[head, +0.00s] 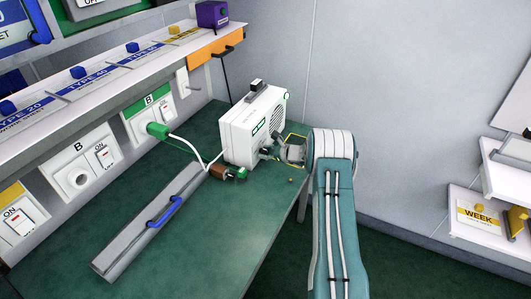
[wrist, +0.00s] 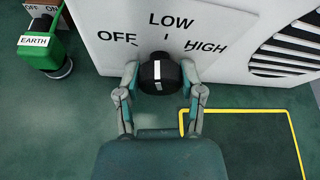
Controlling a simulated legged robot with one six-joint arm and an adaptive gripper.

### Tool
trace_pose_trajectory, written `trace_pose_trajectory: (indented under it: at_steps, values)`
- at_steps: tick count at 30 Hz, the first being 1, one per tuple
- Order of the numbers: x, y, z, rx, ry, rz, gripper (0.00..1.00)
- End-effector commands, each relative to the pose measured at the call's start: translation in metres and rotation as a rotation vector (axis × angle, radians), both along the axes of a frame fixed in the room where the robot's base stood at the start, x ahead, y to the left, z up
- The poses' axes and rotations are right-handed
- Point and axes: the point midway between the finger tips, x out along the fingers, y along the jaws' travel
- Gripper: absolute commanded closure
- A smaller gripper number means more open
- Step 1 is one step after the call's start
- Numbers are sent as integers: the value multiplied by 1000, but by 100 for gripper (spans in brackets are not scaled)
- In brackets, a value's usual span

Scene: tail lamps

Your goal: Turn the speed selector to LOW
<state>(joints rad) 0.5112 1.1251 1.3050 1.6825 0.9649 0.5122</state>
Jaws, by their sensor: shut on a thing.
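The speed selector is a black knob (wrist: 160,73) on the front of a white machine (head: 246,133). In the wrist view the labels OFF (wrist: 118,38), LOW (wrist: 171,20) and HIGH (wrist: 206,46) stand around it, with LOW above. A white mark (wrist: 155,69) shows on the knob, close to upright; I cannot tell exactly which label it points at. My gripper (wrist: 160,80) has one finger on each side of the knob and is shut on it. In the head view my gripper (head: 270,151) is at the machine's front, and the knob is mostly hidden.
A green EARTH plug (wrist: 42,47) is left of the knob, and a yellow outline (wrist: 240,111) marks the green bench at right. A grey bar with a blue handle (head: 164,211) lies on the bench (head: 225,244). Wall sockets (head: 80,171) line the left.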

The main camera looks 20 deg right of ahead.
Motion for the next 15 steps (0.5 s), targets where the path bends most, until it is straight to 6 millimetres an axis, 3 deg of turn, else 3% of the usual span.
trace_pose_trajectory:
  at_steps: [15]
  values:
    - [-1,-1,-5,218,179,-5,98]
